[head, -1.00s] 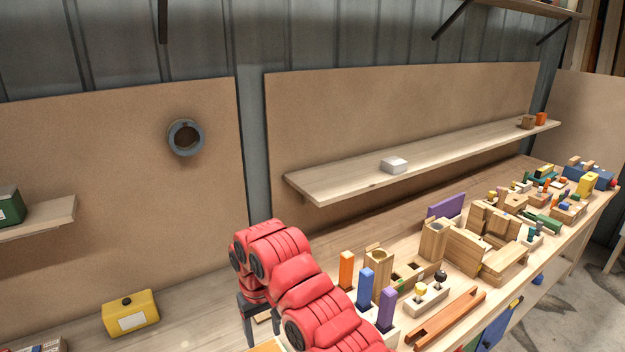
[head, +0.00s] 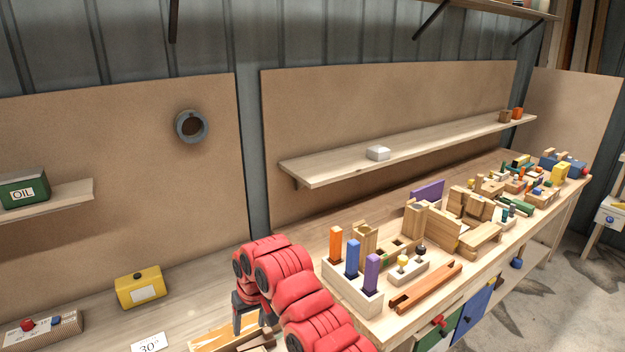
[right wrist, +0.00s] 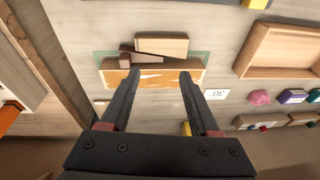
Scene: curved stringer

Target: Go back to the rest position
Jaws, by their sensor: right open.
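My right arm is red and enters the head view from the bottom. Its dark right gripper (head: 250,318) points down over the workbench (head: 200,296), and its fingers are partly hidden by the arm. My left gripper is not in view.
A holder with orange, blue and purple pegs (head: 352,290) stands right of the arm, with several wooden parts beyond. A yellow box (head: 139,287) and a 30° card (head: 148,343) are left of it. A shelf (head: 330,168) holds a white block (head: 378,153). A wooden tray (right wrist: 282,68) lies nearby.

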